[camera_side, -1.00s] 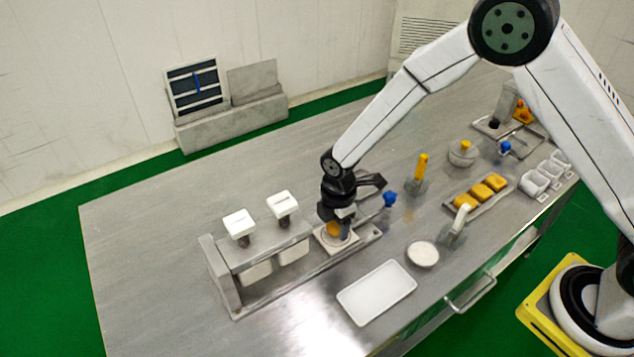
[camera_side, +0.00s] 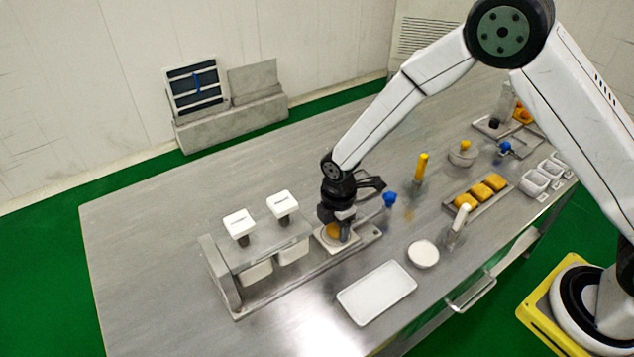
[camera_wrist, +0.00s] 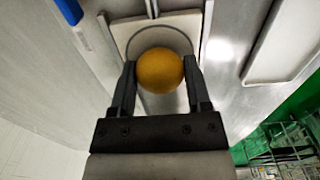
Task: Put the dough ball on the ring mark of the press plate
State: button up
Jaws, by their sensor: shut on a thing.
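The dough ball (camera_wrist: 160,70) is round and orange-yellow. My gripper (camera_wrist: 160,80) is shut on it, one finger on each side, in the wrist view. In the side view my gripper (camera_side: 337,226) points down over the press plate, and the ball (camera_side: 332,231) shows partly between the fingers. The press plate (camera_side: 322,244) is a pale square; it also shows in the wrist view (camera_wrist: 120,31). Its round ring mark (camera_wrist: 158,34) is partly covered by the ball in the wrist view. I cannot tell whether the ball touches the plate.
Two white-topped hoppers (camera_side: 239,224) stand left of the plate. A blue-knobbed lever (camera_side: 390,200) stands close on the right. A white tray (camera_side: 377,293) and a bowl of white powder (camera_side: 423,254) lie in front. The table's far left is clear.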

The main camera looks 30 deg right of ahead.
dwell(0.4)
jog(key=o, duration=1.3)
jog(key=shift+r, duration=0.1)
notch_tip(320, 180, up, 8)
dwell(0.9)
jog(key=shift+d, duration=0.1)
jog(key=s+d+r+m+t, duration=0.1)
jog(key=s+d+r+m, duration=0.2)
jog(key=s+d+m, duration=0.4)
jog(key=s+d+r+m+t, duration=0.1)
jog(key=s+d+r+m, duration=0.2)
jog(key=s+d+m, duration=0.4)
jog(key=m, duration=0.4)
jog(key=shift+s+d+t, duration=0.15)
jog(key=shift+s+t, duration=0.05)
jog(key=shift+t, duration=0.1)
